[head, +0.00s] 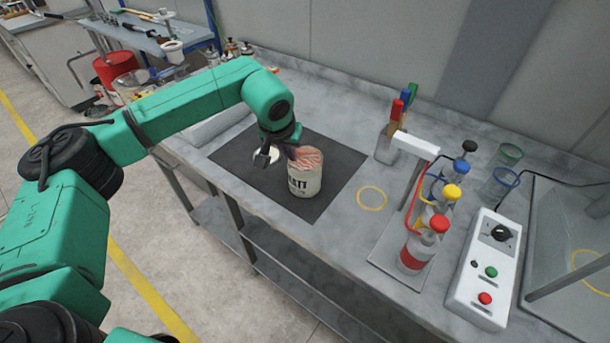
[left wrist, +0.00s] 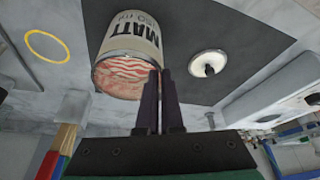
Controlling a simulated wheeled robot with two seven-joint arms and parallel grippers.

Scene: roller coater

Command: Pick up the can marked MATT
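The can marked MATT (head: 304,178) stands upright on the dark mat (head: 336,160). It is open at the top, with red and pale streaks inside. In the left wrist view the can (left wrist: 130,30) shows its label upside down. My left gripper (head: 290,152) is at the can's left rim in the head view. In the left wrist view its two dark fingers (left wrist: 160,72) are nearly together, one over the opening and one outside, with the rim's edge between them. My right gripper is not in view.
A white round lid-like piece (head: 265,155) lies on the mat beside the can. To the right are a yellow ring mark (head: 372,197), a rack of coloured-cap bottles (head: 425,240) and a control box (head: 483,270). A holder with coloured handles (head: 391,145) stands behind.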

